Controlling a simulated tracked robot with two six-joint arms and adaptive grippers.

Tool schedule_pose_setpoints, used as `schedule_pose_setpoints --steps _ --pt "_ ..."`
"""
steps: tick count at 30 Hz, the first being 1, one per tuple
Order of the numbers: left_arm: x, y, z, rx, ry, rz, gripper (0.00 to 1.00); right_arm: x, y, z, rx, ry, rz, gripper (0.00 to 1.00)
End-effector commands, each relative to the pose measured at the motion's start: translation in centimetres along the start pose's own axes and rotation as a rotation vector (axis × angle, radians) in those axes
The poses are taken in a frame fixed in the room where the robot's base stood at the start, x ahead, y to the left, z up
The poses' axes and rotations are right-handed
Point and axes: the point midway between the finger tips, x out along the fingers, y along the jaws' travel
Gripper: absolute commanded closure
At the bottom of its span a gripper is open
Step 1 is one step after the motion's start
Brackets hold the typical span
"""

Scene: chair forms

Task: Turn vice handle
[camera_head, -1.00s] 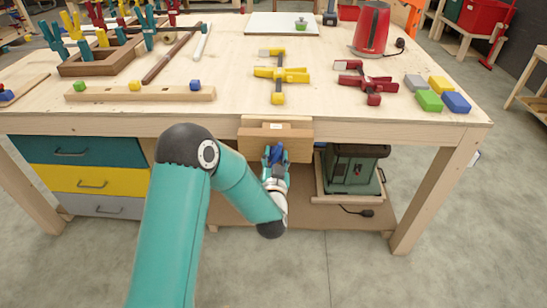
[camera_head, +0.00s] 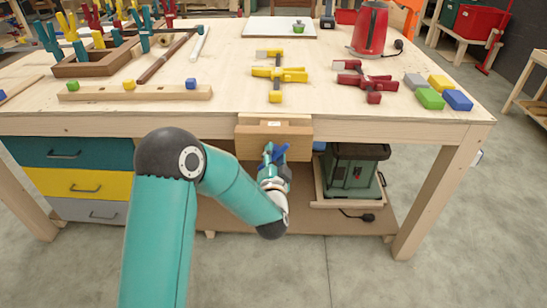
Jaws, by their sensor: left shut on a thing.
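The wooden vice (camera_head: 246,140) is fixed to the front edge of the workbench, near its middle. My left gripper (camera_head: 272,157) is in front of the vice's lower part, with my teal arm reaching up to it from the lower left. It is shut on the vice handle (camera_head: 281,152), a blue piece that shows between and beside the fingers. The fingers hide much of the handle. My right gripper is not in view.
A red kettle (camera_head: 371,30) stands at the back right. A green machine (camera_head: 353,170) sits on the lower shelf, right of my gripper. Drawers (camera_head: 75,183) are at left.

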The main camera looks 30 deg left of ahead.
Motion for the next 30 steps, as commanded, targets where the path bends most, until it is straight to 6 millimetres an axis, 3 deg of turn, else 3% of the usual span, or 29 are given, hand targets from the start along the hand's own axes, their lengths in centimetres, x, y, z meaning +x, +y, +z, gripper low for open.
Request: schedule_pose_setpoints --steps 14,15,19,30 --pt "-0.19 0.44 0.05 0.012 0.001 0.014 0.94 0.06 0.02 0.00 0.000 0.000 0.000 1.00" --pt "-0.19 0.44 0.05 0.012 0.001 0.014 0.56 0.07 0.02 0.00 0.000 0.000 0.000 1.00" --pt "-0.15 0.35 0.04 0.011 0.001 0.011 0.35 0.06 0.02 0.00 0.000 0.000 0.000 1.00" --pt "-0.27 0.10 0.05 0.009 0.000 0.004 0.34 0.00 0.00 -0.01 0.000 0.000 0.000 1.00"
